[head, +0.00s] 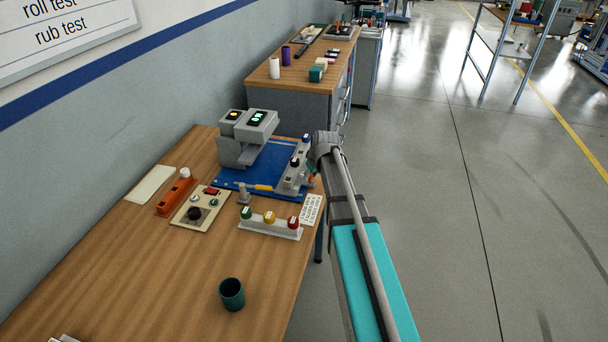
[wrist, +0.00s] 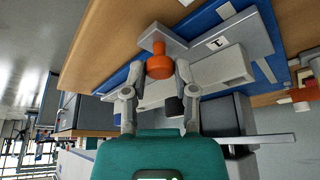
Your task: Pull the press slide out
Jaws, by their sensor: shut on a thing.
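The press (head: 240,150) is a grey two-headed machine on a blue base plate (head: 262,190), at the far end of the wooden table. A grey block with dark knobs (head: 290,180) stands on the plate's right side, beside my arm's end. In the wrist view, an orange knob (wrist: 158,67) with a narrower orange stem joins a grey part (wrist: 175,42), which appears to be the slide. My gripper (wrist: 160,72) is shut on the orange knob, one finger on each side. In the head view my arm mostly hides the grip at the table's right edge.
A row of green, yellow and red knobs (head: 270,228), a beige control panel (head: 197,213), an orange holder (head: 175,195) and a green cup (head: 232,294) stand on the table. Another bench (head: 320,75) stands behind. Open floor (head: 450,200) lies to the right.

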